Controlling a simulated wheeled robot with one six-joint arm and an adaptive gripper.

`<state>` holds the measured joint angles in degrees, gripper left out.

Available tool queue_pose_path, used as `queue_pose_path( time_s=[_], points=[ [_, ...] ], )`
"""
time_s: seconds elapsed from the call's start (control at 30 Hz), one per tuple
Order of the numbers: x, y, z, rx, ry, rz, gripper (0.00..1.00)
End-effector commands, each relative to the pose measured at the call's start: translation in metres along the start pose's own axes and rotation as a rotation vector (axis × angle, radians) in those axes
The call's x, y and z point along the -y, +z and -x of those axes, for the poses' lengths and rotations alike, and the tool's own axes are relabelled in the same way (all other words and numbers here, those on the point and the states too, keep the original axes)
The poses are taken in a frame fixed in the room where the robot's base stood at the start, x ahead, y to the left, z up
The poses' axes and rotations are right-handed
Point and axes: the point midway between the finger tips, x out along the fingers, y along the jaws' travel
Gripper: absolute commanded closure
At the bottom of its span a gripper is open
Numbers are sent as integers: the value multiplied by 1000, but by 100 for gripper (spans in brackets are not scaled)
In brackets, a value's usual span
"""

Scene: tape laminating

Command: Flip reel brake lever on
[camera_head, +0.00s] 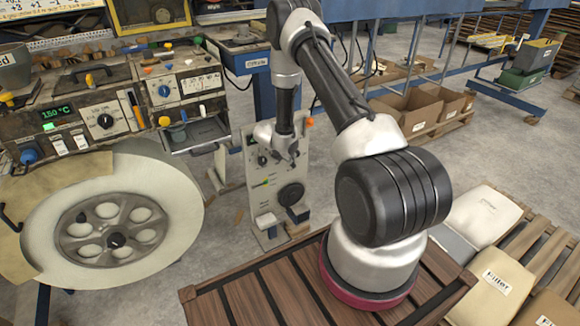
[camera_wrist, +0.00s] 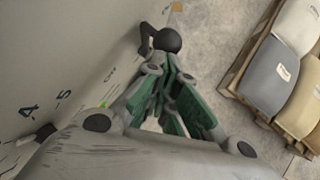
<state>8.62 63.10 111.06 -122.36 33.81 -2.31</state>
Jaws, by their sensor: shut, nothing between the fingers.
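An upright beige control panel (camera_head: 265,195) stands beyond my arm in the head view. It carries a small dial, a green mark and a large round black knob (camera_head: 291,195). My gripper (camera_head: 293,158) is in front of the upper part of this panel. In the wrist view my gripper (camera_wrist: 172,72) has its green-padded fingers together, with nothing held. A black ball-ended handle (camera_wrist: 165,40) sticks out from the panel face (camera_wrist: 60,60) just beyond the fingertips; I cannot tell whether they touch. I cannot tell which panel part is the reel brake lever.
A large white reel (camera_head: 165,205) stands at the left, below a console (camera_head: 90,115) with knobs and a green display. Cardboard boxes (camera_head: 415,105) lie behind my arm. Filled sacks (camera_head: 495,285) lie on a pallet at the right.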

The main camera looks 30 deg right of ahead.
Motion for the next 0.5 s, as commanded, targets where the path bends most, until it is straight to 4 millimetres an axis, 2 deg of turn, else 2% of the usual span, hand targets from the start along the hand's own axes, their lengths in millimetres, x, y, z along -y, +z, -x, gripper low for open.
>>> queue_pose_path(
  time_s=[0.03, 0.17, 0.5],
  points=[
    [0, 9, -2, -37, 11, -19, 100],
    [1, 20, -6, -135, 41, -47, 100],
    [13, 44, -20, -128, 39, -43, 100]
  ],
)
